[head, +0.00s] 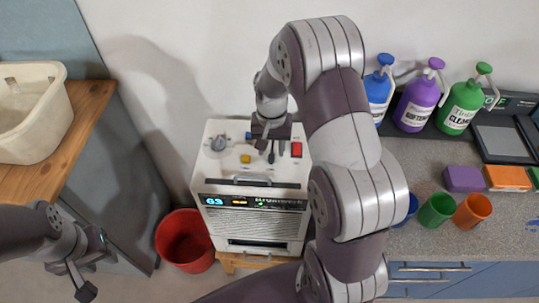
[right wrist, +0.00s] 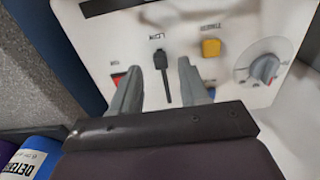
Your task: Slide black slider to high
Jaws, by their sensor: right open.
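The black slider (right wrist: 160,60) is on the white top panel of a machine (head: 250,195), at one end of a dark slot (right wrist: 167,92). My right gripper (right wrist: 158,68) is open, with one finger on each side of the slider and gaps visible between; its height above the panel is hard to judge. In the head view my right gripper (head: 271,148) is over the same panel, and the slider is hard to tell apart from the fingers. My left gripper (head: 92,268) hangs at the lower left, open and empty, away from the machine.
The panel also has a grey knob (head: 218,143), a yellow button (head: 245,158) and a red switch (head: 296,149). A red bucket (head: 184,240) stands left of the machine. Bottles, cups and blocks are on the counter (head: 420,175) at right.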

